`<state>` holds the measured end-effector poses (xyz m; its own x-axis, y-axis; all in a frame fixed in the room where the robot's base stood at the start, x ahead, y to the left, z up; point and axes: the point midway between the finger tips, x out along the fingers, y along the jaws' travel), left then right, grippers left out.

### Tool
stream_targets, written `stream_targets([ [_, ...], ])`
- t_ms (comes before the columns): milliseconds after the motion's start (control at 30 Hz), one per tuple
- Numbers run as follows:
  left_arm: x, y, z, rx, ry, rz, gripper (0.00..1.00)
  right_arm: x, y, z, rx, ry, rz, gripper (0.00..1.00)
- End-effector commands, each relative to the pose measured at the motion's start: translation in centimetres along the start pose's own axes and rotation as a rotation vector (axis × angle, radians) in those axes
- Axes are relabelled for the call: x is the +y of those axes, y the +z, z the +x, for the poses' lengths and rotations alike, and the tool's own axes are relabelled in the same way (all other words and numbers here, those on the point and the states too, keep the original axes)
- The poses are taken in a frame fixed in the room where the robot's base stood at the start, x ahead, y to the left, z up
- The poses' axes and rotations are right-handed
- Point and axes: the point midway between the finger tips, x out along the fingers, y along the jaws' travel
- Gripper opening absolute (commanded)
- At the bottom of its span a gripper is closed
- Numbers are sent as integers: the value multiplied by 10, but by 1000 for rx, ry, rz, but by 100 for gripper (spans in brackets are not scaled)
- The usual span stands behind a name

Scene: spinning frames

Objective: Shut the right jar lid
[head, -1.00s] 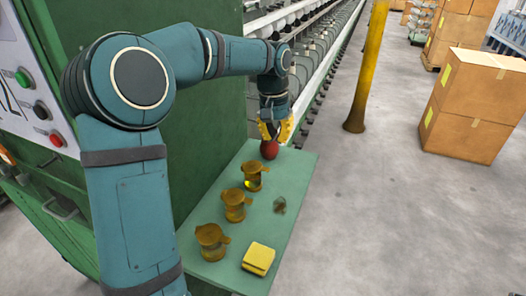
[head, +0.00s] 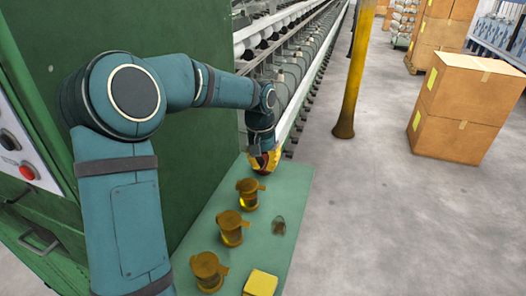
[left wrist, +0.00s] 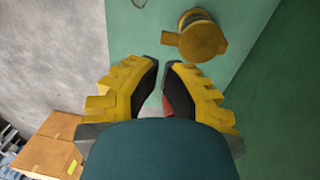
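Three amber-brown jars stand in a slanting row on the green table: the far jar (head: 247,196), the middle jar (head: 231,230) and the near jar (head: 208,273). Each has a brown top with a tab sticking out; I cannot tell how far any lid is open. One jar (left wrist: 204,40) shows from above in the left wrist view. My left gripper (head: 265,165) is low at the table's far end, beyond the far jar, around or over a red round thing. In the left wrist view its fingers (left wrist: 161,64) have a narrow gap, with some red (left wrist: 167,106) between them; grasp is unclear.
A yellow block (head: 260,284) lies at the table's near edge. A small grey-green clear item (head: 279,226) lies right of the jars. A green machine cabinet (head: 160,185) borders the table on the left. A yellow post (head: 352,75) and cardboard boxes (head: 460,110) stand right on open floor.

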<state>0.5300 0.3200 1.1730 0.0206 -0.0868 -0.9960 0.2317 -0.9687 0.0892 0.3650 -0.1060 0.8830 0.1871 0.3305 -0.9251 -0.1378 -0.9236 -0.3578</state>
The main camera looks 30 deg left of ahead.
Motion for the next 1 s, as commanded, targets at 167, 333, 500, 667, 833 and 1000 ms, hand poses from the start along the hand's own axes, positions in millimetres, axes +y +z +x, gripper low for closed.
stream_targets([
  [167, 0, 1, 34, -4, 0, -1, 0, 1, 0, 2, 0, 1, 0, 0],
  [333, -1, 0, 55, -1, -1, 0, 0, 1, 0, 2, 0, 1, 0, 0],
  [500, 0, 0, 64, -1, 0, -2, 0, 1, 0, 2, 0, 1, 0, 0],
  [667, 0, 0, 65, 0, 0, -1, 0, 1, 0, 2, 0, 1, 0, 0],
  [833, 0, 0, 65, 0, 0, -1, 0, 1, 0, 2, 0, 1, 0, 0],
  [1000, 0, 0, 77, -1, -1, 1, 0, 4, 1, 11, 0, 2, 0, 0],
])
